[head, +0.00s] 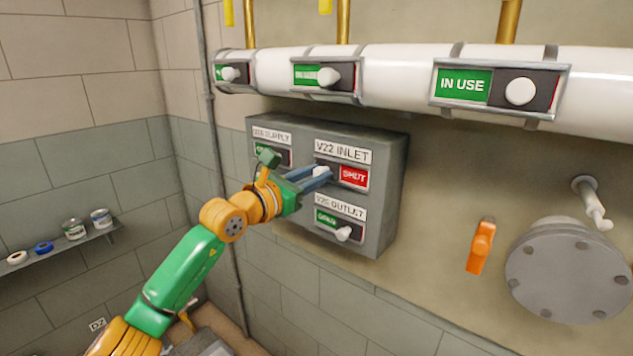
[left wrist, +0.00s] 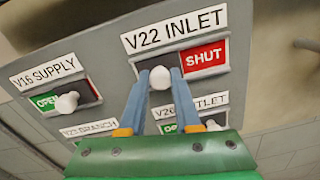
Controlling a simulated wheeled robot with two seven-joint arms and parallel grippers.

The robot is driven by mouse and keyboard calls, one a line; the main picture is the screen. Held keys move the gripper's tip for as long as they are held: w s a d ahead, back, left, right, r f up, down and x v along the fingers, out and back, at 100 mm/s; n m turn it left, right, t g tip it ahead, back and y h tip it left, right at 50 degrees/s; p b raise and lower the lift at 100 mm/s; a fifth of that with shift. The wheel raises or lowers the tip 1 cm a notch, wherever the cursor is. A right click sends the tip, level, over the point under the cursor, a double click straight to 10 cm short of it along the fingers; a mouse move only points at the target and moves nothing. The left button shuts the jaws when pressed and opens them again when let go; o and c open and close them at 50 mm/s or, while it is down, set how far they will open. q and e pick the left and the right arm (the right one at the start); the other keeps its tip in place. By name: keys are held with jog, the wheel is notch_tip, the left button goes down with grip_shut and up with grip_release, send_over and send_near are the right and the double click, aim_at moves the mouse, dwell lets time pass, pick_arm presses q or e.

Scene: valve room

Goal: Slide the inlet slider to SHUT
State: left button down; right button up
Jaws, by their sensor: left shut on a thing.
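The V22 INLET slider has a white knob (left wrist: 159,78) at the left of its slot, with a red SHUT panel (head: 354,177) showing to its right. My left gripper (head: 322,172) reaches in from the left and is shut on this knob, with one blue finger on each side of it. The knob also shows between the fingertips in the head view (head: 320,171). In the left wrist view the SHUT panel (left wrist: 205,56) is uncovered and no green shows in this slot. My right gripper is not in view.
The grey box (head: 392,200) also carries the V16 SUPPLY slider (left wrist: 68,101) and an OUTLET slider (head: 343,233), both showing green. A white pipe (head: 400,75) with several IN USE sliders runs above. An orange handle (head: 480,246) and a round flange (head: 567,270) are at right.

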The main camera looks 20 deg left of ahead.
pick_arm(q)
jog(key=shift+a+r, duration=0.15)
jog(key=c, duration=0.6)
grip_release()
jog(key=shift+w+a, duration=0.1)
jog(key=shift+a, duration=0.05)
jog(key=shift+s+f+b, duration=0.25)
jog(key=shift+s+b, duration=0.05)
jog(key=b+v, duration=0.3)
jog(key=v, duration=0.3)
jog(key=shift+s+b, duration=0.3)
jog(key=shift+b, duration=0.05)
